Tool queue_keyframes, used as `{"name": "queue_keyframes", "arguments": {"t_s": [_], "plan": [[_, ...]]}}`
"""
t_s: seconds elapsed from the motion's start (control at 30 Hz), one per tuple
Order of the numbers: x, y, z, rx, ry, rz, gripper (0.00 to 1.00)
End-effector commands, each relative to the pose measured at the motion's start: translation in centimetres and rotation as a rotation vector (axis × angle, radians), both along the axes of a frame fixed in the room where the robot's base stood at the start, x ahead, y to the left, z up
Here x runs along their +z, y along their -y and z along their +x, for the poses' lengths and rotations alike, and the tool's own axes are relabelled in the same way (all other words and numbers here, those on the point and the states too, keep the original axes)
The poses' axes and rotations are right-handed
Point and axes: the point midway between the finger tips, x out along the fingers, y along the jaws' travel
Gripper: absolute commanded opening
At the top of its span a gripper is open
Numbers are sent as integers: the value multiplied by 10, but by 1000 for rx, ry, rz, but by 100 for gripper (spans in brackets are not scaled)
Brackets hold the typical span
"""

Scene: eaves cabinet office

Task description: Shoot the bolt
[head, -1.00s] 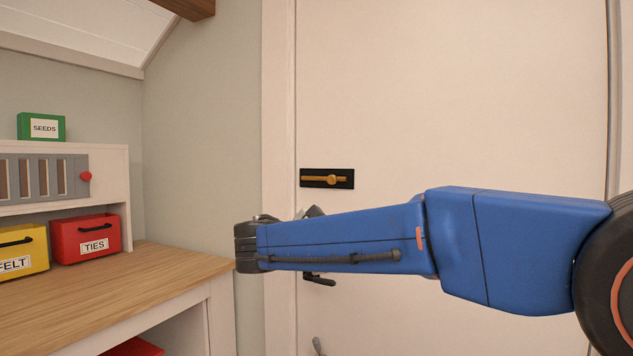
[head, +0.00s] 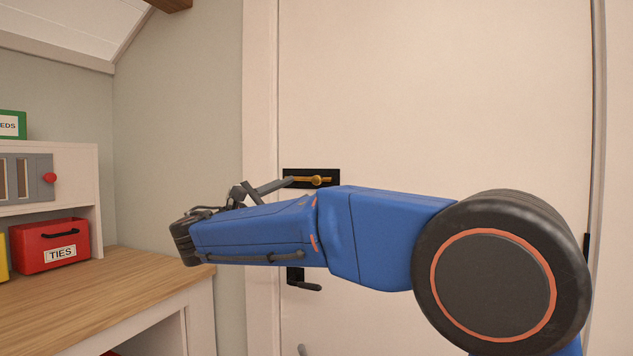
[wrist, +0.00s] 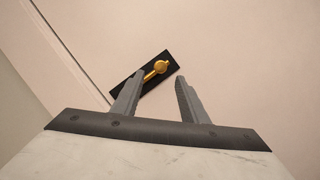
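The bolt (head: 318,181) is a brass bar with a round knob on a black plate (head: 332,173), mounted on the white door near its left edge. In the wrist view the brass bolt (wrist: 158,69) and its black plate (wrist: 170,68) lie beyond the fingertips, tilted in the picture. My gripper (wrist: 160,82) is open, its two grey fingers apart with nothing between them. In the head view my gripper (head: 272,187) is at the plate's left end, below and left of the knob. Whether a finger touches the plate cannot be told.
The white door (head: 430,90) fills the middle, with a dark lever handle (head: 305,284) below my arm. On the left stands a wooden-topped counter (head: 110,285) with a red TIES bin (head: 50,247) and a grey slatted panel with a red knob (head: 49,178).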

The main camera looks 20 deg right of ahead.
Motion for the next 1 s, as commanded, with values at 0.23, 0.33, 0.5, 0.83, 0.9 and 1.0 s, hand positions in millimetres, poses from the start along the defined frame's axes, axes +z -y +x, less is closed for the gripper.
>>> {"name": "queue_keyframes", "arguments": {"t_s": [0.23,0.33,0.5,0.83,0.9,1.0], "plan": [[12,37,23,-4,1,1,40],[17,51,32,-3,1,1,40],[23,68,43,-3,1,1,40],[27,80,51,-1,0,1,40],[27,79,51,-1,0,1,40],[27,79,51,-1,0,1,40]]}}
